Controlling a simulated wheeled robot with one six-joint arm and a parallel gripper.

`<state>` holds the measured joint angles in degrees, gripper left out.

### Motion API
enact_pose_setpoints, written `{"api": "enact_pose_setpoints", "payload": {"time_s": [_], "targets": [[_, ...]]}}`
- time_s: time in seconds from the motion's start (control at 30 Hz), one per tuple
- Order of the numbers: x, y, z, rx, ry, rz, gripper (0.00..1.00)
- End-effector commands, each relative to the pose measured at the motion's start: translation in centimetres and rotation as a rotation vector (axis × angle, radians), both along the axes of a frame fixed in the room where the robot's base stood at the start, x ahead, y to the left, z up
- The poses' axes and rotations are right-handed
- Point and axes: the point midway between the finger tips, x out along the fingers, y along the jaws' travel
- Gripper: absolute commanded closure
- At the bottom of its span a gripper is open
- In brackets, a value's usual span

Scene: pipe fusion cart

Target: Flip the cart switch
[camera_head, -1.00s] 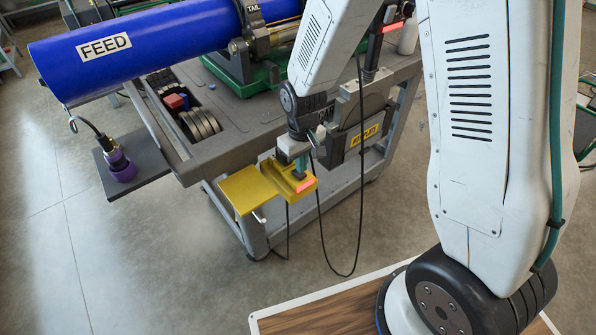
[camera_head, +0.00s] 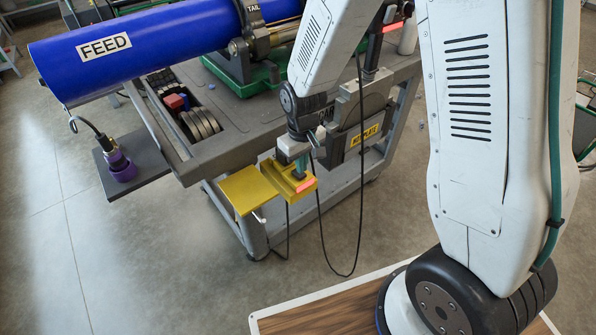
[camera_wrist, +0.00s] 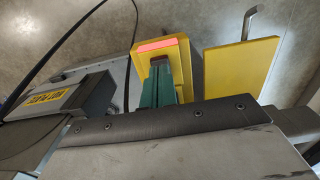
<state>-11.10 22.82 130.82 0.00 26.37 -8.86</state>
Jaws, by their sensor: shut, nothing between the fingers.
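The cart switch is a yellow box (camera_head: 308,181) on the side of the grey cart, with a glowing red strip (camera_head: 306,186) on its face. A flat yellow plate (camera_head: 248,190) stands open to its left, with a small metal rod (camera_head: 260,216) by its edge. My gripper (camera_head: 300,173) is shut and empty, its teal fingers pointing down at the box face. In the wrist view, my gripper (camera_wrist: 160,68) lies over the yellow box (camera_wrist: 178,52), close to the red strip (camera_wrist: 158,45). The fingers hide part of the face; I cannot tell whether they touch it.
The cart's grey top (camera_head: 230,105) carries a blue pipe (camera_head: 150,50) marked FEED. A grey plate unit with a yellow label (camera_head: 371,130) hangs right of my gripper. A black cable (camera_head: 325,240) loops below. Floor to the left front is clear.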

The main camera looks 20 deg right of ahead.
Motion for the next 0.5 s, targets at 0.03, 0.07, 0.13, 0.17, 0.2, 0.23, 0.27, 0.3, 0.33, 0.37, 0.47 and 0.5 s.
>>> {"api": "enact_pose_setpoints", "payload": {"time_s": [0.03, 0.07, 0.13, 0.17, 0.2, 0.23, 0.27, 0.3, 0.33, 0.37, 0.47, 0.5], "targets": [[-0.01, 0.0, -0.1, 0.0, 0.001, 0.0, 1.0], [-0.01, 0.0, -0.15, 0.0, 0.001, 0.0, 1.0], [-0.02, -0.01, -0.26, 0.0, 0.001, 0.0, 1.0], [-0.02, -0.01, -0.31, 0.0, 0.001, 0.0, 1.0], [-0.02, -0.01, -0.37, 0.0, 0.001, 0.0, 1.0], [-0.01, 0.0, -0.41, 0.0, 0.001, 0.0, 1.0], [-0.01, 0.0, -0.46, 0.0, 0.001, 0.0, 1.0], [-0.01, 0.0, -0.51, 0.0, 0.001, 0.0, 1.0], [-0.01, 0.0, -0.56, 0.0, 0.001, 0.0, 1.0], [0.0, 0.0, -0.6, 0.0, 0.001, 0.0, 1.0], [0.01, 0.0, -0.74, 0.0, 0.0, 0.0, 1.0], [0.01, 0.0, -0.8, 0.0, 0.0, 0.0, 1.0]]}}
